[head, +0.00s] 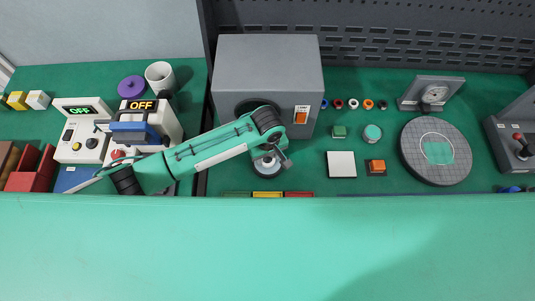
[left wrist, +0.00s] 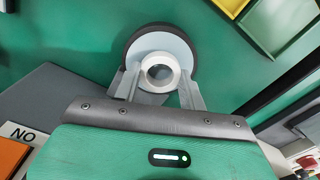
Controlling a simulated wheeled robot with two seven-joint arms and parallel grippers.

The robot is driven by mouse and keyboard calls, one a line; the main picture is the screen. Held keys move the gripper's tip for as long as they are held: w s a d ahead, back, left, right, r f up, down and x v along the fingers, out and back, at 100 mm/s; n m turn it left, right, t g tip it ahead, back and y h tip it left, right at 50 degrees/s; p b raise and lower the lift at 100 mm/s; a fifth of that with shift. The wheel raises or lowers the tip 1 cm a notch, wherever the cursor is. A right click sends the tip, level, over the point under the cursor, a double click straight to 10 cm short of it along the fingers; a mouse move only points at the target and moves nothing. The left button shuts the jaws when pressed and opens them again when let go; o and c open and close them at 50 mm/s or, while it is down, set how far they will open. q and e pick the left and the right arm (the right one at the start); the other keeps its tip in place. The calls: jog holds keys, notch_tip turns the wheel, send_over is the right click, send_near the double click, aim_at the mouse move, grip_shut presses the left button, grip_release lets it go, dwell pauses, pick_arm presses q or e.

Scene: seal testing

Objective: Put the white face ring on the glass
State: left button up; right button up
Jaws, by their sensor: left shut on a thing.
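The white face ring (left wrist: 176,78) is a small thick white ring with an open centre. My left gripper (left wrist: 160,87) is shut on it, one finger on each side. Directly behind it in the left wrist view is the glass (left wrist: 152,42), a pale round disc in a dark round holder (left wrist: 129,52). I cannot tell whether the ring touches the glass. In the head view my left gripper (head: 272,158) is over the holder (head: 267,172), in front of the grey box; the arm hides part of it. My right gripper is not in view.
The grey box (head: 265,65) with an orange switch (head: 301,117) stands right behind the gripper. Yellow and red trays (head: 267,194) lie at the front edge. Several small rings (head: 353,103) and a round grey plate (head: 437,172) are to the right. Switch units (head: 80,143) are left.

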aim_at(268, 162)
pick_arm(q)
jog(key=shift+f, duration=0.1)
jog(key=o, duration=0.8)
jog(key=shift+o, duration=1.1)
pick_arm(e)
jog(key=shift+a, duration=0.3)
pick_arm(q)
notch_tip(268, 162, up, 12)
jog(key=b, duration=0.2)
jog(key=shift+b, duration=0.35)
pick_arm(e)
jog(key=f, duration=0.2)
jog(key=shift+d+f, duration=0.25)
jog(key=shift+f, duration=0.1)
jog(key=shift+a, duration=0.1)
